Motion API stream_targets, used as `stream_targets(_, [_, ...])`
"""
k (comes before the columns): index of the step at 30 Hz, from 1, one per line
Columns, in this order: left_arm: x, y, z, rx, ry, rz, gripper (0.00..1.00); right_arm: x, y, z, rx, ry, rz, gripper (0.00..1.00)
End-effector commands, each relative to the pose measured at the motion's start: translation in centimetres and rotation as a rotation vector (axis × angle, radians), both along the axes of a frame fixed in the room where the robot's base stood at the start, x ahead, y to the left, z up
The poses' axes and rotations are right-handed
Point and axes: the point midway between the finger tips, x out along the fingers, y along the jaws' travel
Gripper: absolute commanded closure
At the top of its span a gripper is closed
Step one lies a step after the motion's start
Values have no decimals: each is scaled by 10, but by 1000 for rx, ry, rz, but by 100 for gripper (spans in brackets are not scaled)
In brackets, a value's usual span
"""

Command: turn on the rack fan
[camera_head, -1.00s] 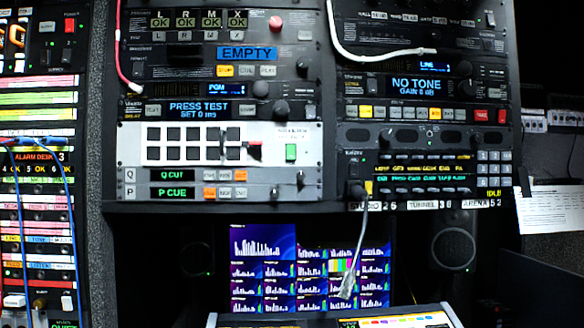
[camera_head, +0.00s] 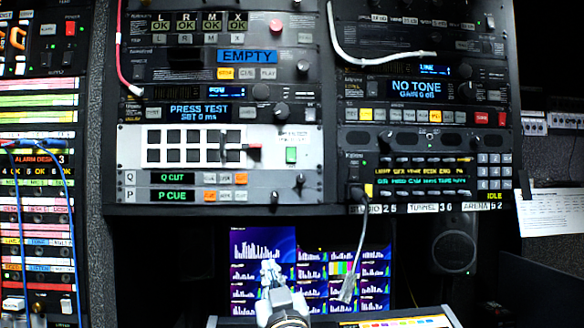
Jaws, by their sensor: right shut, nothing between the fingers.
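A pale panel (camera_head: 185,172) sits in the middle of the left rack column. The small print above the green switch is too blurred to read, so I cannot tell for certain which control is the fan's. My right gripper (camera_head: 270,268) comes up from the bottom, below the panel and in front of the monitor wall. It is shut and empty, apart from the rack. My left gripper is not in view.
A grey cable (camera_head: 360,250) hangs from the right rack unit, to the right of my right gripper. A monitor wall (camera_head: 375,270) stands behind the gripper. A desk panel (camera_head: 400,321) lies at the bottom. Blue patch cables (camera_head: 65,190) hang at the far left.

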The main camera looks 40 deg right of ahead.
Motion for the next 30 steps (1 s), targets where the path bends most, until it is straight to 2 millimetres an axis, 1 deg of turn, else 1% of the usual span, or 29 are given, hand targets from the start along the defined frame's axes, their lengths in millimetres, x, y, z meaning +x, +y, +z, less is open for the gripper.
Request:
stream_targets(1, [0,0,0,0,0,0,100,-6,-5,32,-3,-74,-19,100])
stream_targets(3, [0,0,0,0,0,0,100,-15,-12,68,-13,-159,-46,100])
stream_targets(6, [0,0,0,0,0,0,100,-28,-19,105,-22,-251,-77,100])
stream_targets(9, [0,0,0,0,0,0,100,-38,-23,130,-28,-311,-98,100])
stream_targets(12, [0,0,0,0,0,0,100,-44,-26,142,-31,-343,-109,100])
stream_targets(14, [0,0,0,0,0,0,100,-46,-26,145,-32,-350,-112,100])
stream_targets(23, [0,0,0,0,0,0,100,-46,-26,145,-33,-351,-113,100])
stream_targets(26, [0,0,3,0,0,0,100,-43,-28,149,-33,-350,-112,100])
stream_targets(30, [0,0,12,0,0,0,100,-32,-35,161,-34,-349,-114,100])
